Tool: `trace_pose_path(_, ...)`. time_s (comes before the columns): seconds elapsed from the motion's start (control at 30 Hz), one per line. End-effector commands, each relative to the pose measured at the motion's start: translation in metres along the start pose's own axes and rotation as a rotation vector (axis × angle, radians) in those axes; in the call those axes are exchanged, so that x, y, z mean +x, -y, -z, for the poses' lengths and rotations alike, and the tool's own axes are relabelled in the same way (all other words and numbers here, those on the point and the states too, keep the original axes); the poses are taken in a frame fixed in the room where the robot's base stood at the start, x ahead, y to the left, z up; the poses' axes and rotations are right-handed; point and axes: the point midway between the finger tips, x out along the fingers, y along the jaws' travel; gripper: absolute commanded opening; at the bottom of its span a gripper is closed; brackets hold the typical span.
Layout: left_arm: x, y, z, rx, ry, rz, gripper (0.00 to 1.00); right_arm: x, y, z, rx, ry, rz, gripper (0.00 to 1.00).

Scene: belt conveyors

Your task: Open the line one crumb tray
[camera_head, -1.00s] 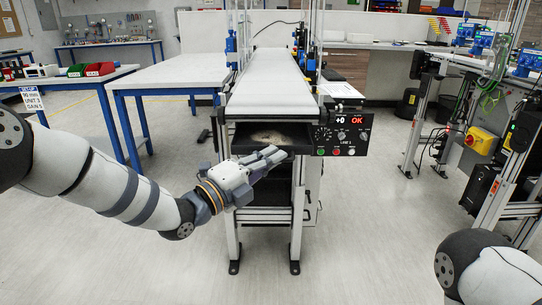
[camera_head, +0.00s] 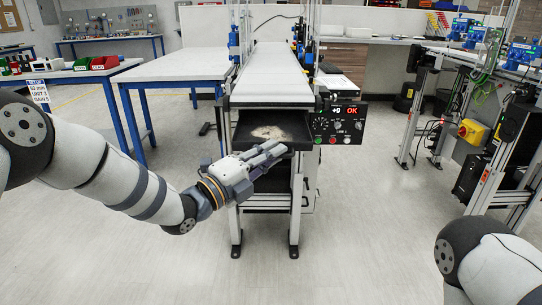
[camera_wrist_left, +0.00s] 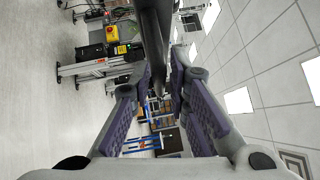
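The crumb tray (camera_head: 248,133) is a dark, shallow tray with pale crumbs in it. It sticks out toward me from under the near end of the white belt conveyor (camera_head: 270,75). My left gripper (camera_head: 281,150) is at the tray's front edge, and its fingers hide part of that edge. In the left wrist view the gripper's purple-padded fingers (camera_wrist_left: 167,78) lie on both sides of a dark bar-like part of the tray (camera_wrist_left: 155,35) and appear closed on it. My right gripper is out of view; only part of my right arm shows at the lower right.
A control panel (camera_head: 338,124) with knobs and a lit OK display sits right of the tray. The conveyor legs (camera_head: 236,228) stand on the floor below. A white table (camera_head: 172,72) with blue legs is at the left. The floor in front is clear.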

Motion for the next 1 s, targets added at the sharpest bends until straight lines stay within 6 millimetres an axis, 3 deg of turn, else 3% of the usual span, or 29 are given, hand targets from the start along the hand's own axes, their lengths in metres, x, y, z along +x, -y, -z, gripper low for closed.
trace_pose_path(0.27,-0.005,-0.001,0.000,-0.002,0.000,-0.002,0.17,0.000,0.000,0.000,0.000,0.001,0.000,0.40)
trace_pose_path(0.7,-0.107,-0.001,-0.001,-0.001,0.001,-0.002,0.17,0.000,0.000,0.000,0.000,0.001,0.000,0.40)
trace_pose_path(1.0,-0.120,0.000,0.000,-0.001,0.000,0.001,0.17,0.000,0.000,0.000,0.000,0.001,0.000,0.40)
